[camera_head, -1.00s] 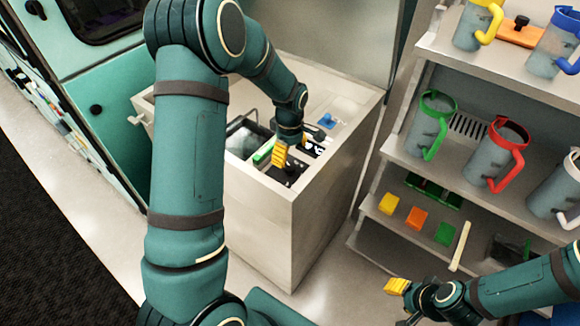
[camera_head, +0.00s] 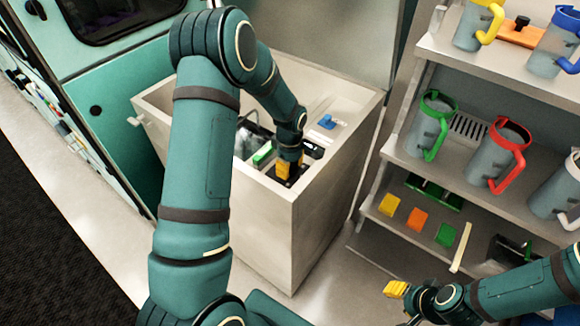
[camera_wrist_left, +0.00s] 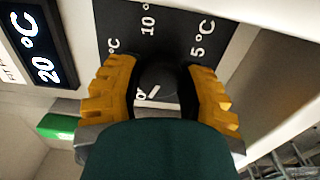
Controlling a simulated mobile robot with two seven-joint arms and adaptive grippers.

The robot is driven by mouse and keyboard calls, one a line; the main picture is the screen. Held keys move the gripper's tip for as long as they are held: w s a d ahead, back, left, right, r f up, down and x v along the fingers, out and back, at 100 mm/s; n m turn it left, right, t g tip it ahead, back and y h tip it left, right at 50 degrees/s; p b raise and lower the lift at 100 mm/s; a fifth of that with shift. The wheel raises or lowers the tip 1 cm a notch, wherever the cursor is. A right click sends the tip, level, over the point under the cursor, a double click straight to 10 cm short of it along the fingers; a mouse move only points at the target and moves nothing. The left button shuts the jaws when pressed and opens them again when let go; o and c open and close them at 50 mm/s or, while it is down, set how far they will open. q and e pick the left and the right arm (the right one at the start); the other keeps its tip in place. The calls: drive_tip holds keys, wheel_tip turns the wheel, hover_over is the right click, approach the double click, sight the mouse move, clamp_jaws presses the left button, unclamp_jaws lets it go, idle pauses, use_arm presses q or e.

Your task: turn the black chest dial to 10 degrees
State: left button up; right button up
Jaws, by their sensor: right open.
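The black chest dial (camera_wrist_left: 160,78) sits on a dark plate (camera_wrist_left: 172,22) marked in °C, with 5 and 10 readable. A short white line shows near the dial's lower edge; most of the dial's face is dark and hard to read. My left gripper (camera_wrist_left: 160,88) has its yellow fingers on both sides of the dial; whether they press on it I cannot tell. In the head view the left gripper (camera_head: 288,171) points down onto the plate in the chest top (camera_head: 325,165) and hides the dial. My right gripper (camera_head: 396,289) is open and empty, low at the right.
A display reading 20 °C (camera_wrist_left: 38,40) is beside the dial plate. At right, a shelf (camera_head: 420,155) holds jugs with coloured handles and coloured blocks.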

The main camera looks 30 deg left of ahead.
use_arm(q)
drive_tip(key=shift+m, duration=0.4)
drive_tip(key=m, duration=0.3)
drive_tip(key=shift+b, duration=0.4)
drive_tip(key=m, duration=0.3)
drive_tip(key=shift+m+b, duration=0.3)
drive_tip(key=m, duration=0.3)
drive_tip(key=shift+m, duration=0.3)
drive_tip(key=m, duration=0.3)
drive_tip(key=shift+s+m, duration=0.1)
drive_tip(key=shift+m, duration=0.2)
drive_tip(key=m, duration=0.9)
drive_tip(key=shift+m, duration=0.4)
drive_tip(key=shift+f+m+p, duration=0.1)
drive_tip(key=shift+m+p, duration=0.3)
drive_tip(key=shift+m, duration=1.5)
